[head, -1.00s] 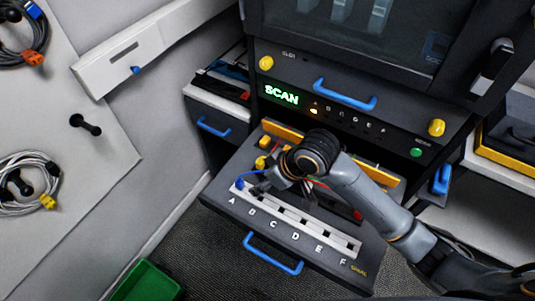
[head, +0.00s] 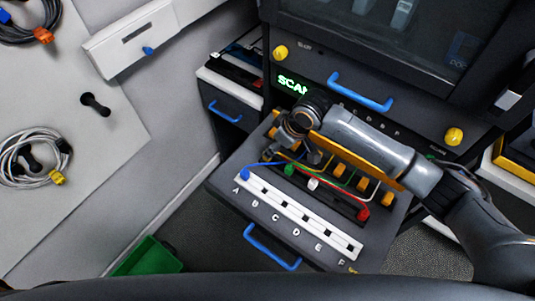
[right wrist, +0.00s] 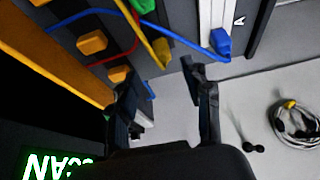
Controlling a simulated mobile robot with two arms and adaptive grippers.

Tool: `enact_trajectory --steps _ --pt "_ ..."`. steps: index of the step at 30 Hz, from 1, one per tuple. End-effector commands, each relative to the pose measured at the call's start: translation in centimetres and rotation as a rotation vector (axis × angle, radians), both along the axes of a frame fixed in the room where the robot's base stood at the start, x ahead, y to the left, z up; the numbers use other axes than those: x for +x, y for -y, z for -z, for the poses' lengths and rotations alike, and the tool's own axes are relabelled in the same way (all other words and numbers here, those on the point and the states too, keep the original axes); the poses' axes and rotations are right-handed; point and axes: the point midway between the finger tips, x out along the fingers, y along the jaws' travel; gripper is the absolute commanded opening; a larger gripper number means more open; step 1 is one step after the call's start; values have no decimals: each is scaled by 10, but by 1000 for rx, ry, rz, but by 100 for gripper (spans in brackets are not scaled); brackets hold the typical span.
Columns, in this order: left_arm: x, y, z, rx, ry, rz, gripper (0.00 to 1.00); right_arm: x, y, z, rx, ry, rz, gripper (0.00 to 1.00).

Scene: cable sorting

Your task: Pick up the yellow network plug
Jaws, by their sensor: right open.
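The yellow network plug (right wrist: 162,52) shows in the right wrist view at the end of a yellow cable, just beyond my fingertips. In the head view my gripper hides most or all of it. My right gripper (head: 292,157) is over the back left of the pulled-out drawer (head: 226,183). In the right wrist view its fingers (right wrist: 165,82) stand apart with nothing between them, and the plug is ahead of the gap, apparently apart from them. My left gripper is not in view.
A blue plug (head: 245,174) sits at slot A of the white strip (head: 283,208). Green (head: 290,169), white (head: 313,184) and red (head: 362,214) plugs lie close by. An orange bar (head: 370,163) runs behind them. A grey cable coil with a yellow connector (head: 57,177) hangs on the left wall.

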Motion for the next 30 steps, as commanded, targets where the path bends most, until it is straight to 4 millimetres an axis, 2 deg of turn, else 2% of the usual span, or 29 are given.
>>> enact_trajectory --steps 5,10,15,24,25,26,30 --pt "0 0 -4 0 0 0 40 1 -4 9 0 -2 1 49" --pt "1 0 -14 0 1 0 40 4 -13 29 -1 -1 0 49" --pt "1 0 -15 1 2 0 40 8 -18 48 -1 -1 0 49" --pt "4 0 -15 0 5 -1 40 9 -20 53 1 1 -1 49" --pt "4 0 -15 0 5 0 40 9 -20 52 1 1 -1 47" --pt "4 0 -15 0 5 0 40 9 -20 52 1 1 -1 41" --pt "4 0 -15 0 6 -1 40 9 -20 52 1 1 -1 12"
